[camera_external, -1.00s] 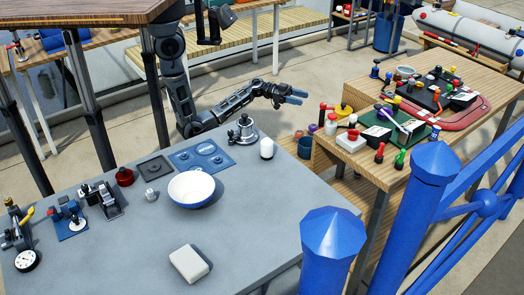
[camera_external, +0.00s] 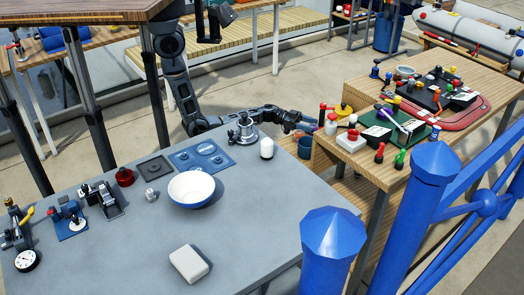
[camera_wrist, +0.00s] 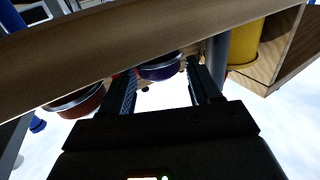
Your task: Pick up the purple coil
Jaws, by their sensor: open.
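In the wrist view, the purple coil (camera_wrist: 160,71), a round purple thing with a metal rim, shows beyond and between my two fingers. A wooden edge covers part of it. In the external view, my gripper (camera_external: 308,126) is low at the near left corner of the wooden table, where a small purple thing is mostly hidden behind it. My fingers (camera_wrist: 168,88) are open with a gap between them, and nothing is clearly held. I cannot tell whether they touch the coil.
The wooden table edge (camera_wrist: 120,45) crosses close above my fingers in the wrist view. A red round thing (camera_wrist: 78,102) is left of them and a yellow cylinder (camera_wrist: 246,42) right.

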